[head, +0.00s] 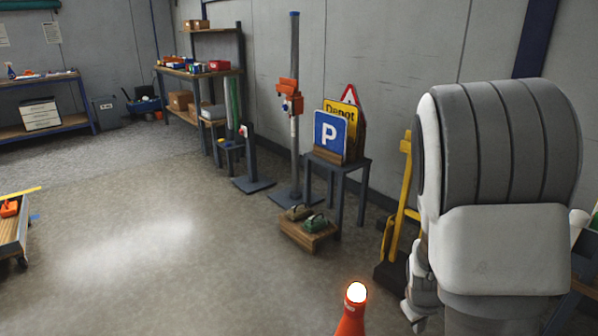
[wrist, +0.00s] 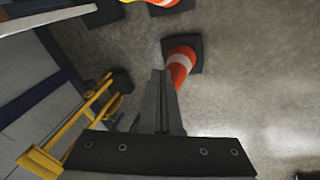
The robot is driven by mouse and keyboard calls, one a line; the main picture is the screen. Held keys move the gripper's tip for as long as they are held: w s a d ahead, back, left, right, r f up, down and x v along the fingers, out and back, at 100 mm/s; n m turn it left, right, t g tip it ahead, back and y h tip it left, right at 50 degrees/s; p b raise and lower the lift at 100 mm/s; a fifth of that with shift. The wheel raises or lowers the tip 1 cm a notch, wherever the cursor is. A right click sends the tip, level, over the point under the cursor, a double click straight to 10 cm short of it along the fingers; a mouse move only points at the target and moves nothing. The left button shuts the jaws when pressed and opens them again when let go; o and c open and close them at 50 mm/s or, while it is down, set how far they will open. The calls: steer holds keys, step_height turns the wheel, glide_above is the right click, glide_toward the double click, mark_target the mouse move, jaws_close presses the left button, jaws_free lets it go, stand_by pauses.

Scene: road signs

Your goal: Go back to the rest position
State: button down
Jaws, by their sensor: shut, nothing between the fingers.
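My gripper (wrist: 162,75) shows in the wrist view, its two grey fingers together with nothing between them. It points down over the concrete floor, apart from anything it could touch as far as I can see. My white and grey arm fills the right side of the head view, and the fingers cannot be made out there.
An orange cone with a lit lamp (head: 352,312) stands in front. In the wrist view, an orange and white cone (wrist: 180,66) stands beyond the fingertips. A yellow frame (wrist: 82,122) is at left. A post (head: 295,90) stands beside the sign table. Middle floor is clear.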

steer(key=s+a+r+m+t+y, duration=0.1)
steer(key=s+a+r, duration=0.1)
steer(key=a+r, duration=0.35)
steer(key=s+a+r+m+t+y, duration=0.1)
steer(key=s+a+r+y, duration=0.15)
steer(key=r, duration=0.65)
steer(key=s+a+r+m+t, duration=0.15)
steer(key=s+a+r, duration=0.35)
steer(key=s+r, duration=0.5)
step_height(320, 180, up, 19)
steer(key=s+p, duration=0.1)
steer(key=p, duration=1.9)
steer(key=shift+d+h, duration=0.15)
steer(key=shift+h, duration=0.3)
steer(key=shift+s+d+f+g, duration=0.1)
steer(key=shift+f+g, duration=0.05)
steer(key=shift+g, duration=0.1)
